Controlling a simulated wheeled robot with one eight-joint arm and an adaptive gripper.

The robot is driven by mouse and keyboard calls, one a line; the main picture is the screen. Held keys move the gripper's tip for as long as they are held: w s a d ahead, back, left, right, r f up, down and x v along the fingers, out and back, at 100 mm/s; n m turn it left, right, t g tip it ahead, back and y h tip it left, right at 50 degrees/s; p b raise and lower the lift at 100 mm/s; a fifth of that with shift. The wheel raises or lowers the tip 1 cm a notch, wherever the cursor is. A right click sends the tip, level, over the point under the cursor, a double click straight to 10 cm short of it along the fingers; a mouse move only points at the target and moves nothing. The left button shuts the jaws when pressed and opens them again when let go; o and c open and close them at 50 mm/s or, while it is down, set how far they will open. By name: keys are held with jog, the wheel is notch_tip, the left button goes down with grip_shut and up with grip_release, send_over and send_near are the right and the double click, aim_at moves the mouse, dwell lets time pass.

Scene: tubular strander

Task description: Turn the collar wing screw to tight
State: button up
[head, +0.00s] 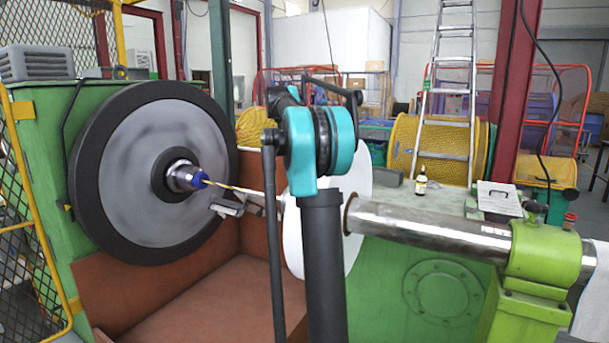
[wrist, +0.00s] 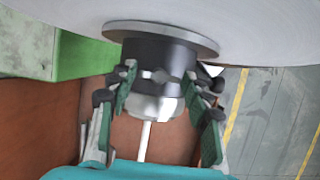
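In the wrist view a black collar (wrist: 150,53) sits under a grey round flange (wrist: 165,32) against a pale disc. A small light-grey winged piece, which looks like the wing screw (wrist: 158,75), shows on the collar's near side. Its exact turn is hard to read. My gripper (wrist: 160,78) is open, its green-padded fingers on both sides of the wing with a gap to each. A silver hub (wrist: 158,107) and a pale rod (wrist: 145,140) extend between the fingers. In the head view my arm hides the collar and wing screw, and I cannot clearly make out my gripper.
In the head view a large dark-rimmed wheel (head: 145,215) stands left, with a blue-tipped spindle. A white disc (head: 358,183) is behind my arm, beside a steel shaft (head: 430,230). An open brown trough (head: 200,300) lies below. A bottle (head: 421,184) stands on the green machine.

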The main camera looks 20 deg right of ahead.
jog(key=shift+o, duration=1)
jog(key=shift+r, duration=0.1)
jog(key=v, duration=1.1)
jog(key=shift+w+a+r, duration=0.15)
jog(key=shift+a+r, duration=0.05)
jog(key=shift+r, duration=0.15)
